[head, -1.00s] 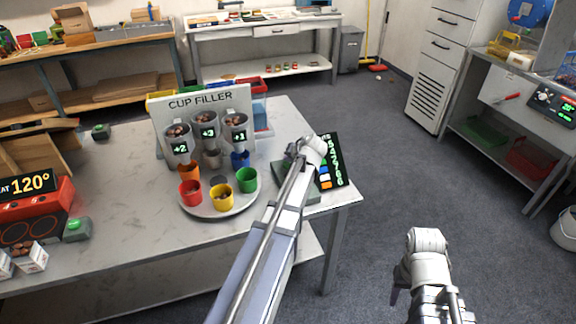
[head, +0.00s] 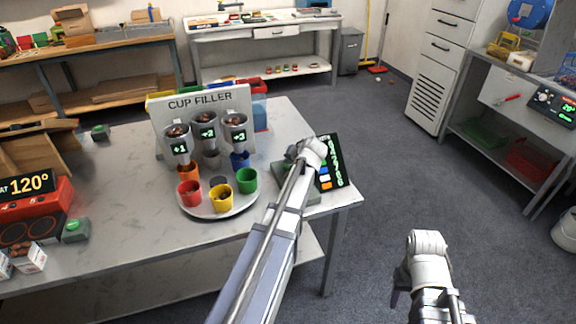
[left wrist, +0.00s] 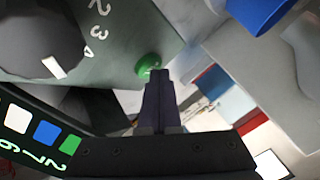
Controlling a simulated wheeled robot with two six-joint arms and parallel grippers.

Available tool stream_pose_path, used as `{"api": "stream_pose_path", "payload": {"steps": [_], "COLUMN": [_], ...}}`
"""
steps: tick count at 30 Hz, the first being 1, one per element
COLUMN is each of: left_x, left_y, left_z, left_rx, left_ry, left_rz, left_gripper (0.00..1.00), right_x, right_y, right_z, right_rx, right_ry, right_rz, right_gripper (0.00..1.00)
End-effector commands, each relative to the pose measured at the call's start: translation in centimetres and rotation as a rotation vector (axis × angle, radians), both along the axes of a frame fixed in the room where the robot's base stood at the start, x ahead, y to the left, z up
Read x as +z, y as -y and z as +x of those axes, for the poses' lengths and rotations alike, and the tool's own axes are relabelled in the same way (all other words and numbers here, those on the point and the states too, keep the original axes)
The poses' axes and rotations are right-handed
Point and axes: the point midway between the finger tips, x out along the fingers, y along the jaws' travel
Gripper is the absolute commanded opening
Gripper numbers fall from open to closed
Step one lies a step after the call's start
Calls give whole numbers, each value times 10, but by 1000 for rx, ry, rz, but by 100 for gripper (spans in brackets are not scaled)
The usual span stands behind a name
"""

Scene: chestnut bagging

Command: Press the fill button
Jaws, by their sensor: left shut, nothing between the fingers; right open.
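The cup filler (head: 204,102) stands at the back of the table, with three hoppers of chestnuts and lit number tags. The left tag reads +1 and the right one +3. The grey-green control box (head: 283,171) lies to its right, partly hidden by my left arm. In the left wrist view a green button (left wrist: 148,66) and a dark dial (left wrist: 40,38) with digits sit on the box. My left gripper (left wrist: 160,76) is shut and empty, its tips right at the button; I cannot tell whether they touch. My right gripper (head: 397,296) is open, low over the floor at right.
Colored cups, including a red (head: 189,193), yellow (head: 222,195) and green one (head: 247,180), stand on a round plate (head: 214,213). A lit display panel (head: 333,165) stands beside the control box. A red cooker (head: 35,225) is at left. The table's middle left is clear.

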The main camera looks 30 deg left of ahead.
Motion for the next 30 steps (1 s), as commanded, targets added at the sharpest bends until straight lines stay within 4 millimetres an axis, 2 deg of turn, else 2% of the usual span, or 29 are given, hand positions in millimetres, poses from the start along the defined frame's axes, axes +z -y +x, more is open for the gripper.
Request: {"api": "stream_pose_path", "payload": {"steps": [11, 23, 30], "left_x": [-1, 15, 15], "left_y": [0, 0, 0], "left_z": [0, 0, 0], "left_rx": [1, 1, 1], "left_ry": [-1, -1, -1], "left_rz": [0, 0, 0], "left_gripper": [0, 0, 0], "right_x": [-1, 15, 15], "right_y": [0, 0, 0], "right_z": [0, 0, 0], "right_rx": [0, 0, 0], "right_ry": [0, 0, 0], "right_rz": [0, 0, 0], "right_gripper": [50, 50, 50]}}
